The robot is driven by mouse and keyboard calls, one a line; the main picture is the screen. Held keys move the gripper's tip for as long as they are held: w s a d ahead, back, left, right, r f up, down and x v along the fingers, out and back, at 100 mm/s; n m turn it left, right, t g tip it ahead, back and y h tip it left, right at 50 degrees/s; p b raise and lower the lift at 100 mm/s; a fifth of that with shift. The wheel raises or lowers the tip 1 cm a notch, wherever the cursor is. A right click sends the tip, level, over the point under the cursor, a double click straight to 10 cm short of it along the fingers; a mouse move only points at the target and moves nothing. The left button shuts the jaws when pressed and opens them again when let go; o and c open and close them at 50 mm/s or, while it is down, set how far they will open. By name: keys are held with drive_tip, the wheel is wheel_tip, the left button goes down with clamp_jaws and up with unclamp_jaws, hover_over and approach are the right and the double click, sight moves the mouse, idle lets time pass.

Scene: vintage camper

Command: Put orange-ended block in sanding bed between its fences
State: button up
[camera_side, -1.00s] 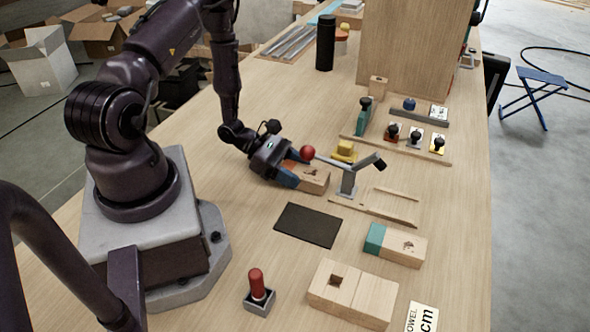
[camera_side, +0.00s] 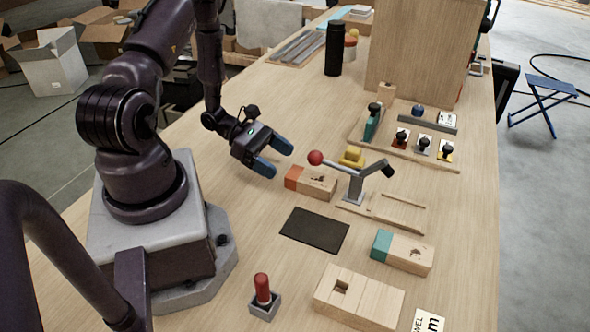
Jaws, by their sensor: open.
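The orange-ended block (camera_side: 318,185) lies flat on the bench, its orange end (camera_side: 292,178) toward my gripper. It is left of the grey lever clamp (camera_side: 354,188) with the red ball. My gripper (camera_side: 279,158) is open and empty, up and left of the block and apart from it. Thin wooden strips (camera_side: 372,219) and (camera_side: 403,200) lie right of and in front of the block. A dark flat sheet (camera_side: 315,230) lies in front of the block. I cannot tell for sure which of these is the sanding bed with its fences.
A teal-ended block (camera_side: 408,253) lies to the right. A slotted wooden block (camera_side: 358,297) and a red-handled tool in a holder (camera_side: 263,297) are at the front. A yellow piece (camera_side: 352,157) sits behind the clamp. Black-knobbed pieces (camera_side: 423,143) stand farther back.

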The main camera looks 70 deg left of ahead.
drive_tip(key=v, duration=0.4)
drive_tip(key=shift+s+a+r, duration=0.2)
drive_tip(key=w+d+r+m+g+y, duration=0.1)
drive_tip(key=w+d+r+m+g, duration=0.1)
drive_tip(key=d+r+m+g, duration=0.4)
drive_tip(key=w+d+r+m+g, duration=0.1)
drive_tip(key=d+r+m+g, duration=0.15)
drive_tip(key=r+m, duration=0.55)
drive_tip(key=s+d+r+m+t+y, duration=0.2)
drive_tip(key=d+r+m+y, duration=0.2)
drive_tip(key=r+m, duration=0.2)
drive_tip(key=s+d+r+m+t+y, duration=0.2)
drive_tip(key=s+d+r+m+y, duration=0.1)
drive_tip(key=r, duration=0.6)
drive_tip(key=d+m+y, duration=0.1)
drive_tip(key=d+m, duration=0.1)
drive_tip(key=m, duration=0.1)
drive_tip(key=shift+m, duration=0.3)
drive_tip(key=shift+o, duration=0.5)
drive_tip(key=shift+s+r+t+y, duration=0.2)
drive_tip(key=shift+r+t+y, duration=0.05)
drive_tip(key=shift+r+y, duration=0.05)
